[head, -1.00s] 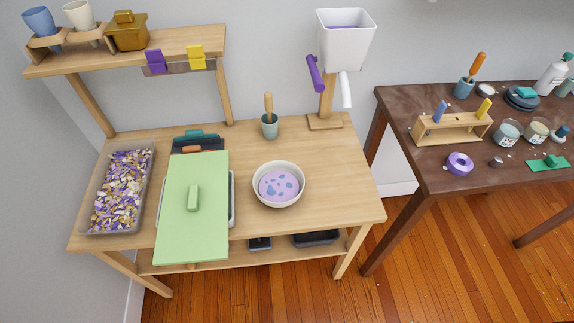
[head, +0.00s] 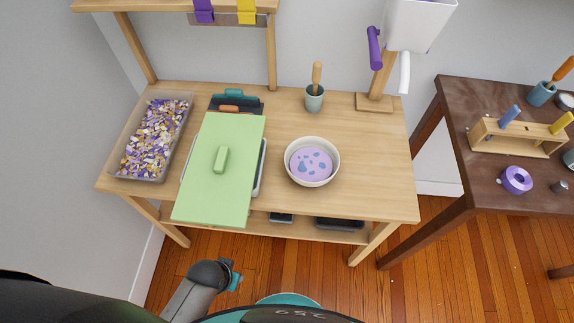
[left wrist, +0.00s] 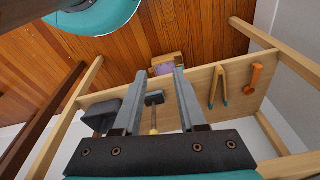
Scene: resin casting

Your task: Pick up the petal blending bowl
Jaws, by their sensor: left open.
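A cream-white round bowl (head: 313,182) stands on the light wooden workbench, right of the green board, in the head view. It holds a lilac filling with blue spots, and I take it for the petal blending bowl. My left gripper (left wrist: 160,76) shows in the left wrist view with its two grey fingers apart and nothing between them. Part of my left arm shows at the bottom of the head view, below the bench's front edge and well away from the bowl. The bowl is not recognisable in the left wrist view. My right gripper is not in view.
A tray of purple, white and yellow flakes (head: 121,168) stands left of the green board (head: 213,192). A cup with a wooden-handled tool (head: 315,100) stands behind the bowl, and a white hopper (head: 414,25) rises at back right. The bench right of the bowl is clear.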

